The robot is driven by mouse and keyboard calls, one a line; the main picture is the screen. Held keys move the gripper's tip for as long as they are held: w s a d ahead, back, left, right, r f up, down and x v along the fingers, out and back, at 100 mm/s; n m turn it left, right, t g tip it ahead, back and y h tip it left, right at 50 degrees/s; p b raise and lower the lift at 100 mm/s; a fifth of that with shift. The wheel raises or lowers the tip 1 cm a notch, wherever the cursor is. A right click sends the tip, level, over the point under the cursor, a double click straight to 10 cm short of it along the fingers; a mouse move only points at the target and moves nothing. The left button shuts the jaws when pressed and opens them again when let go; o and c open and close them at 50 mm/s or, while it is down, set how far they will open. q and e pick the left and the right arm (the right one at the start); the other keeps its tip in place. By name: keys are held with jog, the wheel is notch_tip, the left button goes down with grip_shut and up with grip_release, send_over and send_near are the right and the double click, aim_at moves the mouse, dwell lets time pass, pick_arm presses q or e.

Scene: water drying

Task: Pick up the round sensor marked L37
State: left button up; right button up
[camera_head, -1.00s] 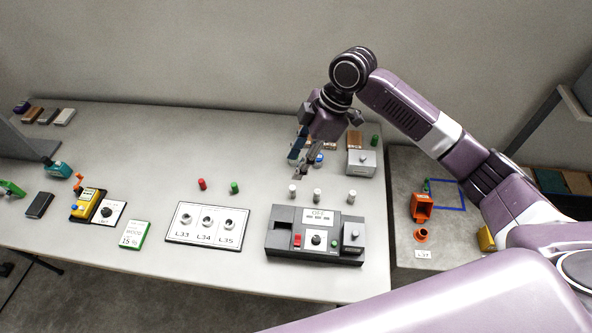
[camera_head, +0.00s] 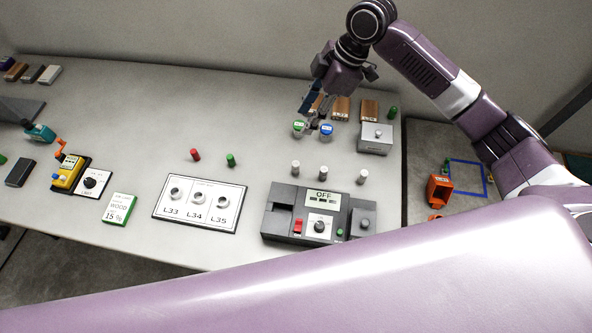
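No L37 marking is readable on any round part now. Two round pieces lie at the back of the table, one with a green top (camera_head: 298,127) and one with a blue top (camera_head: 326,130). Behind them are brown blocks (camera_head: 341,108) with small labels too blurred to read surely. My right gripper (camera_head: 308,115) hangs just above and behind the two round pieces, pointing down. Its fingers overlap in this view, so its opening is unclear, and I see nothing held. My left gripper is not in view.
A grey device reading OFF (camera_head: 320,215) stands at front, with several small pale cylinders behind it (camera_head: 323,171). A white panel marked L33, L34, L35 (camera_head: 200,202) lies left. A grey box (camera_head: 375,138) stands right. An orange holder (camera_head: 438,190) is on the side table.

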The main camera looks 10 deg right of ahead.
notch_tip(320, 180, down, 5)
jog(key=b, duration=1.3)
send_near(297, 163)
jog(key=x, duration=0.2)
jog(key=p+x, duration=0.1)
jog(key=x, duration=0.5)
jog(key=shift+f, duration=0.35)
jog(key=shift+a+f, duration=0.2)
jog(key=shift+f, duration=0.1)
jog(key=shift+c, duration=0.3)
grip_shut()
